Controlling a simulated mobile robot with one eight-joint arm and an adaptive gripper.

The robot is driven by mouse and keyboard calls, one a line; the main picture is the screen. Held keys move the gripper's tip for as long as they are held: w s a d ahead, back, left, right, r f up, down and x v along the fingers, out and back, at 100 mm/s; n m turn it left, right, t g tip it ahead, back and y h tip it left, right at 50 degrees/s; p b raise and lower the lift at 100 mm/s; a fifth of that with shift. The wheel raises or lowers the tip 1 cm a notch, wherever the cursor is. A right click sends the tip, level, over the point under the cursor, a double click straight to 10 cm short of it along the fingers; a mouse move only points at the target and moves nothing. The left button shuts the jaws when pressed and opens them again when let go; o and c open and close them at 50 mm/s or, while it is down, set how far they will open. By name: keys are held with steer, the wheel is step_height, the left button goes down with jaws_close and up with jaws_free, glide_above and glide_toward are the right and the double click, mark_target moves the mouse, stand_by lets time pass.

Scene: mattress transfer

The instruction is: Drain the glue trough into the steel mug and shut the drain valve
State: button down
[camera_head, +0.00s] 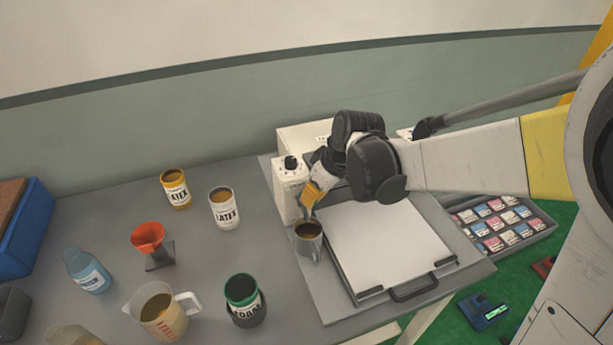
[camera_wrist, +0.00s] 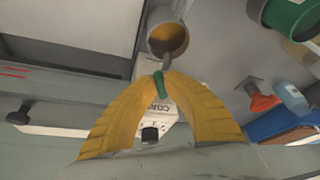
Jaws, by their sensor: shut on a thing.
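The steel mug (camera_head: 309,251) stands upright at the near left corner of the white machine, with brown liquid inside. It also shows in the wrist view (camera_wrist: 166,14), below a short grey spout (camera_wrist: 166,62). My gripper (camera_head: 311,203) is at the machine's left end, just above and behind the mug. In the wrist view its yellow fingers (camera_wrist: 161,78) are shut on the small green valve handle (camera_wrist: 161,87). The handle is hidden in the head view. I cannot make out the trough or whether liquid is flowing.
The white control box (camera_head: 287,190) with a black knob stands left of my gripper. A flat white panel (camera_head: 385,245) lies right of the mug. Latex cans (camera_head: 224,213), a red funnel (camera_head: 148,236), a green-rimmed can (camera_head: 245,305) and a jug (camera_head: 160,318) stand left, with bare table between.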

steer(key=shift+w+d+n+g+y, duration=0.2)
steer(key=shift+w+n+g, duration=0.3)
steer(key=shift+n, duration=1)
steer(key=shift+w+d+n+g+y, duration=0.15)
steer(key=shift+w+n+g+y, duration=0.3)
steer(key=shift+n, duration=1.05)
steer(key=shift+w+d+n+g+y, duration=0.25)
steer(key=shift+n+g, duration=0.4)
steer(key=shift+n, duration=0.85)
steer(key=shift+w+a+p, duration=0.1)
steer(key=shift+p, duration=0.2)
steer(key=c, duration=1.5)
jaws_free()
steer(key=shift+h, duration=0.3)
